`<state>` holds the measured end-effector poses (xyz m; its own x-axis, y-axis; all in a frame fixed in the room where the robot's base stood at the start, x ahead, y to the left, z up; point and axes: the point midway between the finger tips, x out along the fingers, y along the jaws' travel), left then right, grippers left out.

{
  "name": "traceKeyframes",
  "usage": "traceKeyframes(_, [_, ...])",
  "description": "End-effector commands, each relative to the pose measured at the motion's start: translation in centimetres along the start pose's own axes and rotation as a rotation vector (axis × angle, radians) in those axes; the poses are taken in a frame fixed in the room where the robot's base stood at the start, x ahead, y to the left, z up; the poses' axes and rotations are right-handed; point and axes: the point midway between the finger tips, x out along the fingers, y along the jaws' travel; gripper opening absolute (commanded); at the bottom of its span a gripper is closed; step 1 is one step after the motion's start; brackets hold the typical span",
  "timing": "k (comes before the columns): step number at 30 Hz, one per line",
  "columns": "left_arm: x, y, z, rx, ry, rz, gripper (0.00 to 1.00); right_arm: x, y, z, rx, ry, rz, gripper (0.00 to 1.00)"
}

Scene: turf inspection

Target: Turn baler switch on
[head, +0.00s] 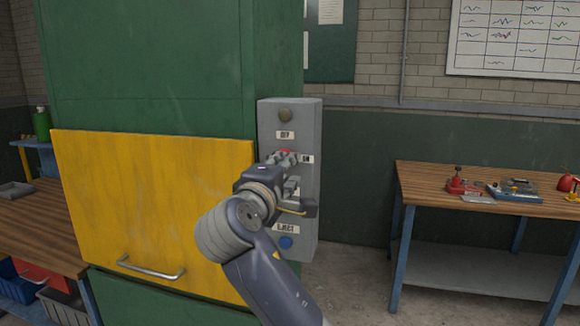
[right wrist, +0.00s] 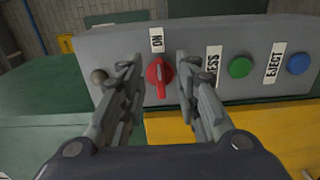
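A grey control box (head: 308,130) is mounted on the side of the green baler (head: 150,70). The red baler switch (right wrist: 159,75) is a round knob with a raised grip, seen beside the "ON" label (right wrist: 156,40). In the right wrist view the grip runs up and down, its longer end pointing down, away from the label. My right gripper (right wrist: 159,66) is open, one finger on each side of the switch, with visible gaps. In the head view the gripper covers most of the switch; only a bit of red (head: 284,151) shows. My left gripper is not in view.
The box also has a brownish lamp (head: 285,115), a green button (right wrist: 240,67) and a blue eject button (head: 286,242). The baler's yellow door (head: 150,200) is shut. A workbench (head: 480,192) with tools stands right; another wooden bench (head: 40,222) stands left.

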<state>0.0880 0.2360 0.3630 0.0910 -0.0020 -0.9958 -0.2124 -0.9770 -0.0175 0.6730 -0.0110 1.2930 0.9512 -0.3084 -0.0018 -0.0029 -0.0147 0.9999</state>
Motion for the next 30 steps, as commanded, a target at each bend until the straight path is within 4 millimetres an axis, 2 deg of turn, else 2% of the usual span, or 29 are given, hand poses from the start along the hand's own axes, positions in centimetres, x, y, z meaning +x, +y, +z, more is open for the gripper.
traceKeyframes(3, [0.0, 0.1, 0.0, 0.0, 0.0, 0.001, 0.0, -2.0, -0.1, -0.1, 0.001, 0.003, -0.001, 0.3])
traceKeyframes(8, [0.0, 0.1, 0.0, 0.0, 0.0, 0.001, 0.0, -3.4, 0.0, 0.0, 0.001, 0.0, -0.001, 0.3])
traceKeyframes(17, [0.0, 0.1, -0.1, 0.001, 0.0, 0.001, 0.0, -3.7, -0.1, 0.0, 0.0, -0.001, -0.002, 0.3])
traceKeyframes(20, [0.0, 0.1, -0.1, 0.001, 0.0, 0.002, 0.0, -3.5, -0.7, 0.2, 0.007, 0.0, -0.015, 0.3])
traceKeyframes(23, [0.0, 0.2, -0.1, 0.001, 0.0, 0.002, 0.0, -2.9, -3.6, 1.0, 0.043, 0.006, -0.076, 0.3])
traceKeyframes(26, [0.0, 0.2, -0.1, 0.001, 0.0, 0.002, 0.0, -2.1, -9.0, 2.6, 0.117, 0.009, -0.189, 0.3])
traceKeyframes(30, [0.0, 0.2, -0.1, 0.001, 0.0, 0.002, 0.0, -2.2, -18.4, 5.8, 0.261, -0.005, -0.382, 0.3])
